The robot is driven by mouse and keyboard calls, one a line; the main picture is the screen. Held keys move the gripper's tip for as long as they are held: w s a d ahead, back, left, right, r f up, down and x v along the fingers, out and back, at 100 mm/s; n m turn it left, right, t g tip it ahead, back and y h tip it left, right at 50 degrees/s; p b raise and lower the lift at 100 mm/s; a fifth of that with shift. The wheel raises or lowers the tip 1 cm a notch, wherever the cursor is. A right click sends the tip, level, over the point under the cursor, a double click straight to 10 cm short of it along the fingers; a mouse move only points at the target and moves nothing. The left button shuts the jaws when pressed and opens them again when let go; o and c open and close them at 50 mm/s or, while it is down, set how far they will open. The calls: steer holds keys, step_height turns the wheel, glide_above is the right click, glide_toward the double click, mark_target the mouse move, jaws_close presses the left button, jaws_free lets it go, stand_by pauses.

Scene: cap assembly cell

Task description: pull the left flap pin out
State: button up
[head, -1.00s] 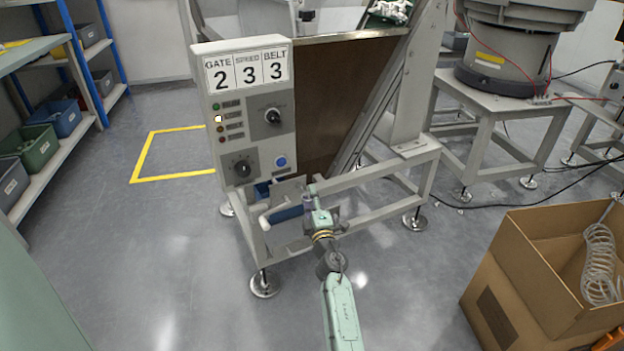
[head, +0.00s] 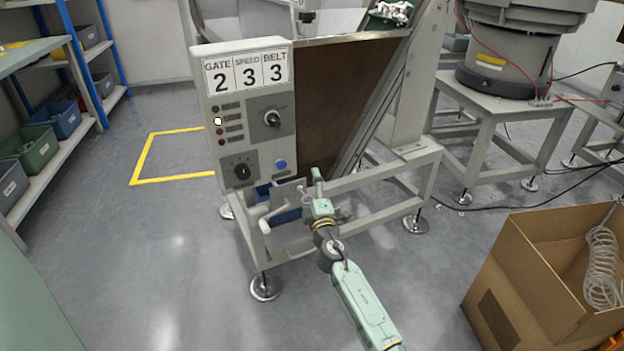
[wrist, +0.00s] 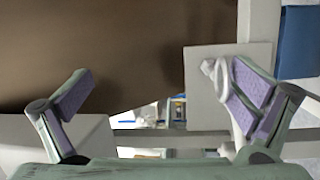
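A pale pin with a ring-like pull (wrist: 219,82) shows in the wrist view against a light grey plate (wrist: 203,105). My gripper (wrist: 161,74) is open, with its two purple-padded fingers wide apart. The right finger overlaps the ring in the picture; I cannot tell whether they touch. In the head view my gripper (head: 320,190) is at the front of the machine frame, right of a small grey plate (head: 290,192) below the control box. The pin cannot be made out clearly there.
The control box (head: 245,110) stands above my gripper, with the brown panel (head: 335,100) behind it. A pale rounded handle (head: 266,225) and a blue bin (head: 285,214) are to the left. A cardboard box (head: 530,270) stands at the right. The floor in front is free.

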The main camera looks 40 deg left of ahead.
steer(key=shift+y, duration=0.3)
steer(key=r, duration=0.5)
steer(key=shift+w+d, duration=0.1)
steer(key=shift+d, duration=0.1)
step_height(320, 180, down, 3)
steer(key=shift+f, duration=0.1)
steer(key=shift+c, duration=0.2)
steer(key=shift+p+v, duration=0.65)
steer(key=shift+v, duration=0.3)
steer(key=shift+c, duration=1)
steer(key=shift+d, duration=0.3)
steer(key=c, duration=0.3)
steer(key=shift+s+d+f+p, duration=0.2)
steer(key=shift+s+d+p, duration=0.3)
steer(key=shift+s, duration=0.2)
steer(key=c, duration=0.8)
steer(key=shift+o, duration=0.2)
steer(key=p+v, duration=0.6)
steer(key=v, duration=0.2)
steer(key=shift+s+f, duration=0.35)
steer(key=shift+f, duration=0.05)
